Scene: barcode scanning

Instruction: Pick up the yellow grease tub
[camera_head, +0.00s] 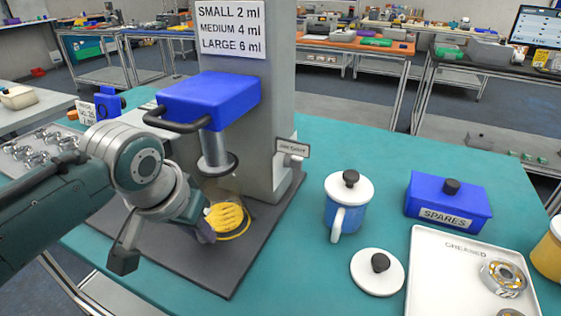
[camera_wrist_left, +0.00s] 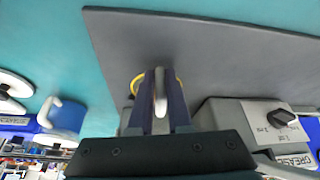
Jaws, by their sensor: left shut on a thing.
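A round yellow-rimmed thing (camera_head: 232,233) with a ridged yellow top is under the press on its dark base plate. My left gripper (camera_head: 206,228) reaches it from the left. In the left wrist view my left gripper (camera_wrist_left: 160,88) is shut on a white, handle-like piece (camera_wrist_left: 160,105), with the yellow rim (camera_wrist_left: 179,88) partly showing behind the fingers. The fingers hide most of its body, so I cannot tell whether it is a tub or whether it touches the plate. Another yellow container (camera_head: 547,255) is cut off at the right edge. My right gripper is not in view.
The blue press head (camera_head: 210,97) and its column (camera_head: 267,130) stand close above and behind the gripper. To the right are a blue lidded mug (camera_head: 340,215), a loose white lid (camera_head: 372,278), a blue SPARES box (camera_head: 430,208) and a white tray (camera_head: 432,285).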

